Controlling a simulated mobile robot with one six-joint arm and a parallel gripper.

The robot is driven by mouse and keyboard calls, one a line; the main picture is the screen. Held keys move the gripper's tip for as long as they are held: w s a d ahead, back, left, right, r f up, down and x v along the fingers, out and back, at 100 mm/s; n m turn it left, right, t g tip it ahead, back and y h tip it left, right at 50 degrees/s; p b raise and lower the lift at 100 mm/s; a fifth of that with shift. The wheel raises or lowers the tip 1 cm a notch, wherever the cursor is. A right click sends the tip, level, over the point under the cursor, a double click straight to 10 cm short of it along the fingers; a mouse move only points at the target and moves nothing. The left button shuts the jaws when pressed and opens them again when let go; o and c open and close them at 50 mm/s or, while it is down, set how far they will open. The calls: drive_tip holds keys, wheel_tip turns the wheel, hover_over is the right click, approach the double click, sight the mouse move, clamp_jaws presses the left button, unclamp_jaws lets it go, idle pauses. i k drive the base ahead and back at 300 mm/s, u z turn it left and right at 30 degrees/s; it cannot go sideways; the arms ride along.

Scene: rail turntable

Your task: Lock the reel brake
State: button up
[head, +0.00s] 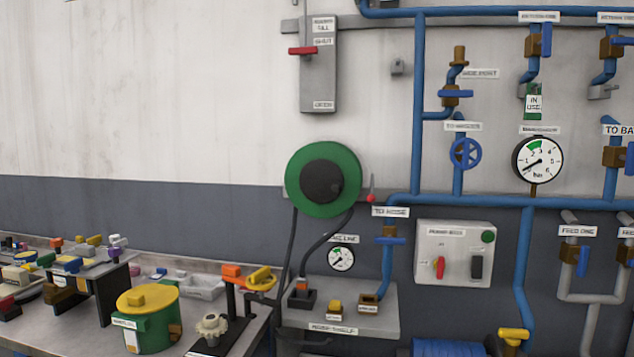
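The hose reel (345,160) is a green disc with a dark hub, mounted on the wall near the middle of the head view. A black hose hangs from it. My gripper is not in view.
Below the reel is a grey hose shelf (345,318) with fittings and a small gauge (341,258). Blue pipes (419,120) with valves fill the right wall. A grey switch box (455,252) hangs lower right. A cluttered bench (185,330) stands lower left. The upper left wall is bare.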

sight(371, 197)
drive_tip(key=u, duration=1.85)
drive_tip(key=k, duration=0.6)
drive_tip(key=z, duration=1.75)
drive_tip(key=i, duration=1)
